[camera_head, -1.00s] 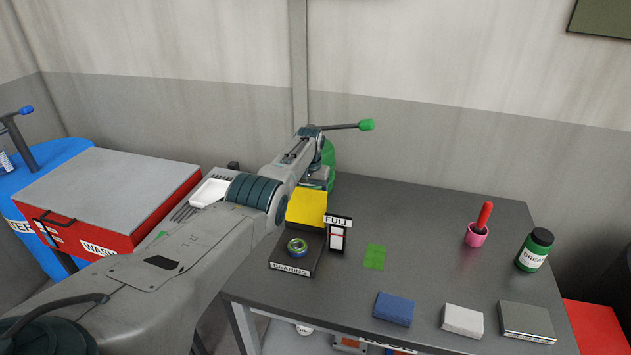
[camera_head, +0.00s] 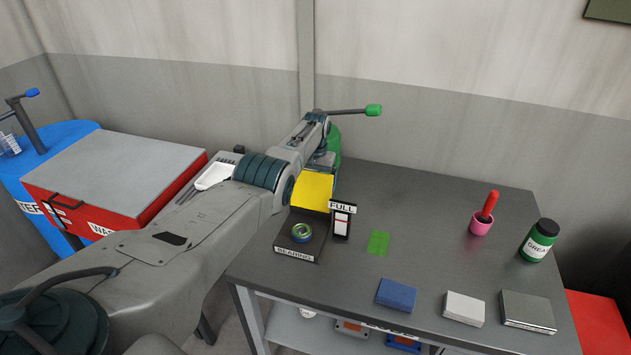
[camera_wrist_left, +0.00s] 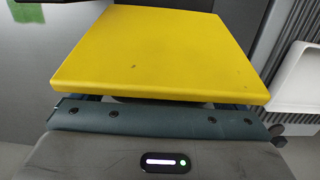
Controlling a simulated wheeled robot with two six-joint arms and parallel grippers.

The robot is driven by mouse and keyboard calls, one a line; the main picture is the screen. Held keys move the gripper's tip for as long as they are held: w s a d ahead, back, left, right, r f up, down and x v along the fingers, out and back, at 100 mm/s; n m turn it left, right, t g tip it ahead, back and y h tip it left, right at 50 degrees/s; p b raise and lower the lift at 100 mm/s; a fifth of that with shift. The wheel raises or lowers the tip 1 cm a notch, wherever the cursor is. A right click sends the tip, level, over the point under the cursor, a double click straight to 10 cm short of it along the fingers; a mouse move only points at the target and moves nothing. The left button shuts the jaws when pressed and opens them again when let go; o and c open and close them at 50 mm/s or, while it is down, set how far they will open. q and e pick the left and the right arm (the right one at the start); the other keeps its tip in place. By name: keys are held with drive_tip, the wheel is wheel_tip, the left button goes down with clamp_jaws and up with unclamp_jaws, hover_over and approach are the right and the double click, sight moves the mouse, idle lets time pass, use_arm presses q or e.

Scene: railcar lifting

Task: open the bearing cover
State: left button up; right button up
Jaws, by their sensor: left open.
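A flat yellow cover (camera_head: 312,190) sits at the back of the black tray labelled BEARING (camera_head: 297,254). In the left wrist view the yellow cover (camera_wrist_left: 155,55) fills the upper middle, right in front of my gripper. A ring-shaped bearing (camera_head: 302,231) lies in the front of the tray. My left gripper (camera_head: 322,160) points down at the back of the yellow cover. It is open and holds nothing that I can see. Its fingertips are hidden in both views, and I cannot tell whether they touch the cover. My right gripper is out of view.
A FULL sign stand (camera_head: 342,222) stands right of the tray. Behind the wrist is a green device with a lever (camera_head: 345,111). A red-sided washer (camera_head: 115,185) stands left. A pink cup (camera_head: 481,223), a green jar (camera_head: 538,241) and several blocks occupy the table's right.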

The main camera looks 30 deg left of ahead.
use_arm(q)
wheel_tip(320, 180, up, 3)
drive_tip(key=shift+w+f+p, duration=0.1)
drive_tip(key=shift+p, duration=0.45)
wheel_tip(320, 180, up, 7)
drive_tip(key=shift+w+f+b, duration=0.1)
drive_tip(key=shift+f+b, duration=0.05)
drive_tip(key=shift+b, duration=0.95)
drive_tip(key=shift+r, duration=0.6)
drive_tip(key=shift+f, duration=0.1)
